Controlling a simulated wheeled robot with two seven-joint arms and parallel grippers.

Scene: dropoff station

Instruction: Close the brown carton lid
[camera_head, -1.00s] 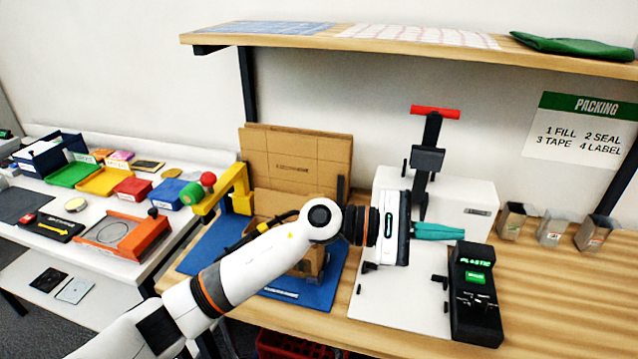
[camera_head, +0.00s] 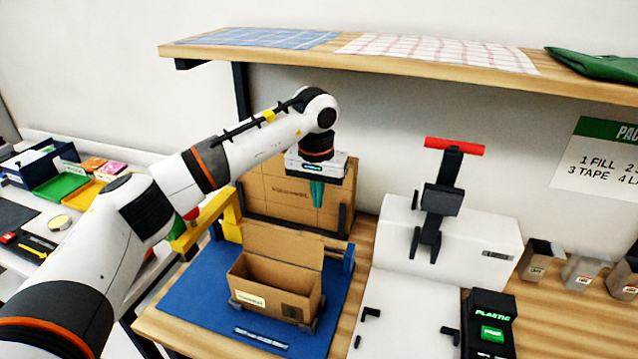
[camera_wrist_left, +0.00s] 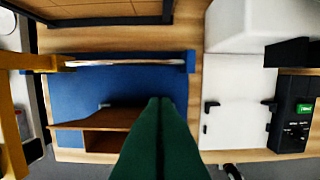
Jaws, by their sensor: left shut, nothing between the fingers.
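The brown carton (camera_head: 262,292) stands open on a blue mat (camera_head: 190,292), its inside showing. Its lid (camera_head: 285,246) stands up along the far side, leaning slightly back. My left gripper (camera_head: 317,205) points down with its teal fingers together and empty, above and behind the lid in the head view, apart from it. In the left wrist view the closed green fingers (camera_wrist_left: 158,130) hide part of the carton (camera_wrist_left: 95,135). My right gripper is not in view.
Flat brown cardboard (camera_head: 265,190) stands in a rack behind the carton. A yellow arm (camera_head: 205,222) is left of it. A white machine (camera_head: 470,235) with a red handle and a black control box (camera_head: 488,325) stand right. A shelf (camera_head: 400,60) hangs above.

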